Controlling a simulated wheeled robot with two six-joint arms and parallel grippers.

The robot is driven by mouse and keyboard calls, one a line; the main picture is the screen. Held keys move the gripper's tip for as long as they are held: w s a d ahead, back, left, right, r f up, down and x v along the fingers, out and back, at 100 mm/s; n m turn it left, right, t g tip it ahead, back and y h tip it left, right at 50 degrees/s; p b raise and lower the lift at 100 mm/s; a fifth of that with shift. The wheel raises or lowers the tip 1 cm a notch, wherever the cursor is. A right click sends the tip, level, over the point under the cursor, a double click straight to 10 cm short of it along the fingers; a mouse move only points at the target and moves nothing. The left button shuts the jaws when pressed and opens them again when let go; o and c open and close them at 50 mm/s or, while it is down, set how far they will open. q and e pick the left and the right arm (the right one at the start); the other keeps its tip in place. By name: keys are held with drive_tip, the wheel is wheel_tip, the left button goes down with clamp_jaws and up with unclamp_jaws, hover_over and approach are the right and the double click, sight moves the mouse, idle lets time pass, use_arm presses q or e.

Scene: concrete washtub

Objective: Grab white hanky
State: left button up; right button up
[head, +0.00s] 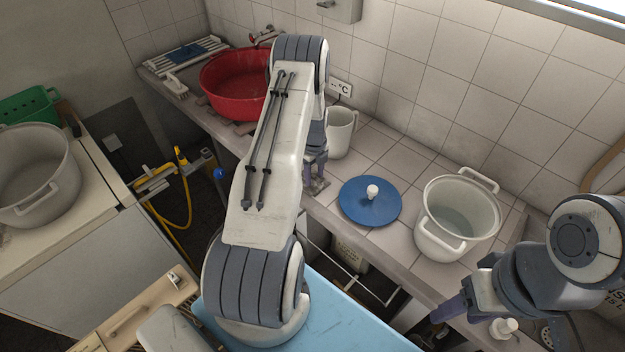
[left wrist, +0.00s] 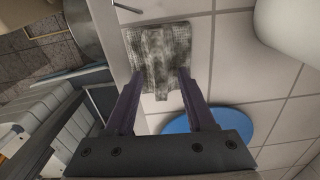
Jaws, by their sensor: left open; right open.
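A crumpled grey-and-white patterned cloth, likely the hanky (left wrist: 158,50), lies on the pale tiled counter in the left wrist view. My left gripper (left wrist: 160,78) is open, with its two purple fingers apart on either side of the cloth's near part. I cannot tell whether they touch it. In the head view my left gripper (head: 316,178) is low at the counter's front edge, and the arm hides most of that spot. My right gripper (head: 450,310) is open at the lower right, near the counter's front edge, apart from the cloth.
A blue lid (head: 356,205) with a white knob lies right of my left gripper. A white pot (head: 440,220) stands further right, and a white jug (head: 340,133) behind. A red basin (head: 225,88) is at the far left. Bare tiles lie between lid and wall.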

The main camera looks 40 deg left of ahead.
use_arm(q)
clamp_jaws()
drive_tip(key=shift+r, duration=0.15)
